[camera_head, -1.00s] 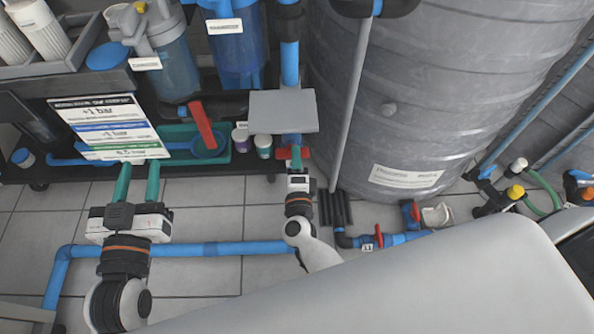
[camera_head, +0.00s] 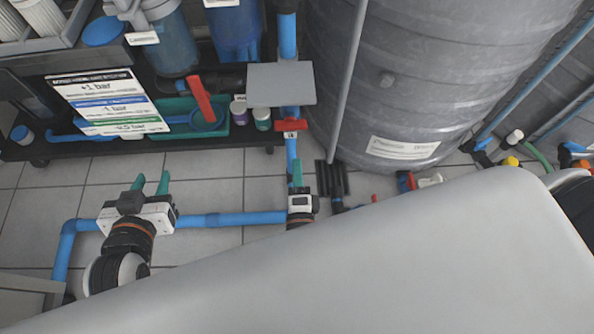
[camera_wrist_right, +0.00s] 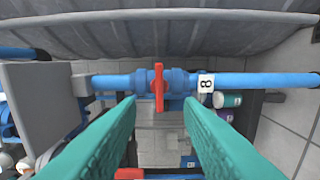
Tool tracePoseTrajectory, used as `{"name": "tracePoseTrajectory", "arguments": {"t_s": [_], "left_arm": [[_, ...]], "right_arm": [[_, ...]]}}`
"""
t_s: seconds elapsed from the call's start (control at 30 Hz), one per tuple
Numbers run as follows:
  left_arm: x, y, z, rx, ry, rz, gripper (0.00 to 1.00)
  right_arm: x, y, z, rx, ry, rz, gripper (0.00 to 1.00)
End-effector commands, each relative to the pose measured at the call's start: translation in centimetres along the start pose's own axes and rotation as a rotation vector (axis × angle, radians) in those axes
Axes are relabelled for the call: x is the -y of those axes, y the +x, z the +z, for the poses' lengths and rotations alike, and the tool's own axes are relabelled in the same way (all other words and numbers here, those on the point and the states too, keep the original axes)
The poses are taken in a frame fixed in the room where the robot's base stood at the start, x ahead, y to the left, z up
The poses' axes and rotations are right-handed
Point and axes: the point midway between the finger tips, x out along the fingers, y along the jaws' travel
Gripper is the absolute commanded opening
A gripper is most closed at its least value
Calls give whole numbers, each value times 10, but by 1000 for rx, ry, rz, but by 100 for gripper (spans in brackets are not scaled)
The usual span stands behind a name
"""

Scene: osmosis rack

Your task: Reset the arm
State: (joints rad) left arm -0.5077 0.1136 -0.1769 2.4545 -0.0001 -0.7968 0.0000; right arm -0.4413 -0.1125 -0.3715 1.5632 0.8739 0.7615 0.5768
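My left gripper (camera_head: 151,184) is at the lower left of the head view, above the floor. Its two green fingers stand apart with nothing between them. My right gripper (camera_head: 298,175) is near the middle of the head view, below a red-handled valve (camera_head: 291,125) on a blue pipe, seen edge-on there. In the right wrist view its green fingers (camera_wrist_right: 159,104) are wide apart and empty. A red valve handle (camera_wrist_right: 158,88) on a blue pipe with an "8" tag (camera_wrist_right: 206,83) shows beyond the gap between them. The fingers do not appear to touch it.
A large grey tank (camera_head: 395,85) stands at the right. A black rack (camera_head: 200,142) with filter housings and a pressure sign (camera_head: 107,102) is at the back left. A blue pipe (camera_head: 230,218) crosses the tiled floor. A pale surface fills the lower right.

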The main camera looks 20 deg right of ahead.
Motion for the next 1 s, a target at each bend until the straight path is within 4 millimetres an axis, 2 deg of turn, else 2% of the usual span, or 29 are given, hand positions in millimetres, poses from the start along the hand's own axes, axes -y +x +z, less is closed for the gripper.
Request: {"name": "tracePoseTrajectory", "arguments": {"t_s": [0.33, 0.47, 0.57, 0.7, 0.8, 1.0], "left_arm": [[0, 0, 1, 2, 0, 0, 36], [0, 0, 1, 3, 0, 0, 36], [0, 0, 1, 3, 0, 0, 36], [0, 0, 1, 2, 0, 0, 36], [0, 0, 1, 2, 0, 0, 36], [0, 0, 0, 2, 0, 0, 36]], "right_arm": [[-2, 1, -1, -7, -6, 2, 34], [-21, 11, -8, -99, -85, 34, 34], [-53, 21, -22, -250, -251, 86, 34], [-97, 26, -34, -473, -623, 159, 34], [-113, 24, -31, -571, -864, 174, 34], [-130, 20, -12, -661, -1204, 159, 34]]}}
